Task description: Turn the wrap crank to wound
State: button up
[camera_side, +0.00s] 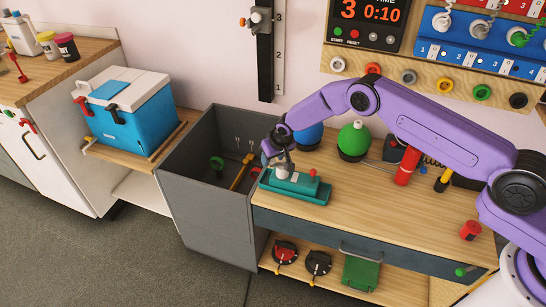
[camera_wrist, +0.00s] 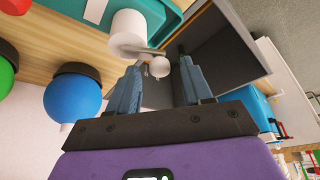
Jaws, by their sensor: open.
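The wrap device is a teal box (camera_side: 295,184) with a red block on top, at the left end of the wooden table. In the wrist view it shows as a teal edge (camera_wrist: 165,14) with a white cylinder (camera_wrist: 130,34) on it. A short grey crank arm runs from the cylinder to a pale round knob (camera_wrist: 160,67). My gripper (camera_side: 283,158) is over the device in the side view, where it partly hides the crank. In the wrist view my gripper (camera_wrist: 159,70) is open, its blue-grey fingers on either side of the knob. I cannot tell if they touch it.
An open grey bin (camera_side: 205,200) adjoins the table's left end. A blue ball (camera_side: 308,137) and green ball (camera_side: 354,139) stand behind the device, with a red cylinder (camera_side: 407,166) to the right. The table's front middle is clear.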

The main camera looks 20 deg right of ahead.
grip_shut()
jog(key=shift+n, duration=0.3)
